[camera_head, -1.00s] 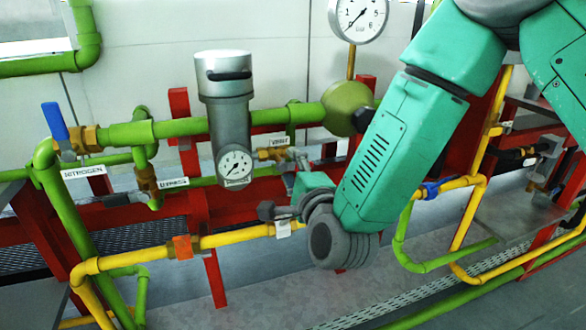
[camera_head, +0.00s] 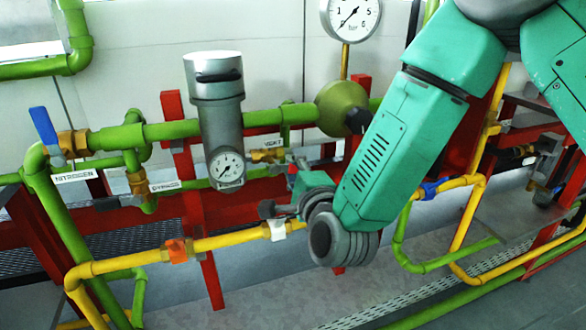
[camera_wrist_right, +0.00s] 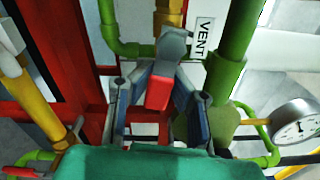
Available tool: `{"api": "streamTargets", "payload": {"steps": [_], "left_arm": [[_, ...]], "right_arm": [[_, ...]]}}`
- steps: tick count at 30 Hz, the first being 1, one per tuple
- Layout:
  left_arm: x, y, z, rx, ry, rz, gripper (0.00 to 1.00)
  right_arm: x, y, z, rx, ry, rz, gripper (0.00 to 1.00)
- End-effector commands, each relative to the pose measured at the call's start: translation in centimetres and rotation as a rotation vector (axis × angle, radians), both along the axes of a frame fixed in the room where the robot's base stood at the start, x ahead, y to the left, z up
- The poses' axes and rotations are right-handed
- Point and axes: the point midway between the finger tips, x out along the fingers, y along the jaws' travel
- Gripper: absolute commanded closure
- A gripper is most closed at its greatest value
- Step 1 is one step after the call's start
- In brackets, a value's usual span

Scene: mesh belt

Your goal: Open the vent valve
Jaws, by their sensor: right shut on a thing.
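The vent valve (camera_head: 268,155) is a small brass valve beside the VENT label (camera_head: 259,143), on the green pipework right of the grey filter cylinder. Its red-tipped lever (camera_wrist_right: 158,93) shows between the fingers of my right gripper (camera_wrist_right: 158,84) in the wrist view, with the lever's grey part (camera_wrist_right: 173,46) reaching toward the brass body. My right gripper (camera_head: 298,168) is shut on this lever in the head view, where a small red patch shows at the fingers. The forearm hides part of the pipes behind it. My left gripper is not in view.
A grey filter cylinder (camera_head: 218,115) with a small gauge (camera_head: 227,167) stands close left of the gripper. A green round body (camera_head: 341,107) and a large gauge (camera_head: 351,17) are above. A yellow pipe (camera_head: 215,242) runs below. A blue-handled nitrogen valve (camera_head: 43,126) is at left.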

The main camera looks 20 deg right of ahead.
Motion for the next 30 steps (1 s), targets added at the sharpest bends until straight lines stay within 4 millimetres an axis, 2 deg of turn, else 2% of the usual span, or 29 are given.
{"api": "streamTargets", "payload": {"steps": [1,10,19,20,21,22,30], "left_arm": [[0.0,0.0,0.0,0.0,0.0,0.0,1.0],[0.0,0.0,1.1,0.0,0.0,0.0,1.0],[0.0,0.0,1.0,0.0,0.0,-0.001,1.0],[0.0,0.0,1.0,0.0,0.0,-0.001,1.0],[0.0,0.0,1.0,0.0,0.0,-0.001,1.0],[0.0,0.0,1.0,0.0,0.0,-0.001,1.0],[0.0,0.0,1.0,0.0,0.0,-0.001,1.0]], "right_arm": [[-0.4,0.5,-0.4,-0.006,0.013,0.015,1.0],[-0.4,0.2,0.2,-0.185,0.01,0.013,1.0],[-0.5,0.1,0.0,-0.201,0.011,0.011,1.0],[-0.5,0.0,0.0,-0.2,0.012,0.01,0.81],[-0.5,0.0,0.0,-0.2,0.012,0.01,0.67],[-0.4,0.0,0.0,-0.2,0.012,0.01,0.6],[-0.2,-0.2,0.2,-0.197,0.005,0.003,0.6]]}}
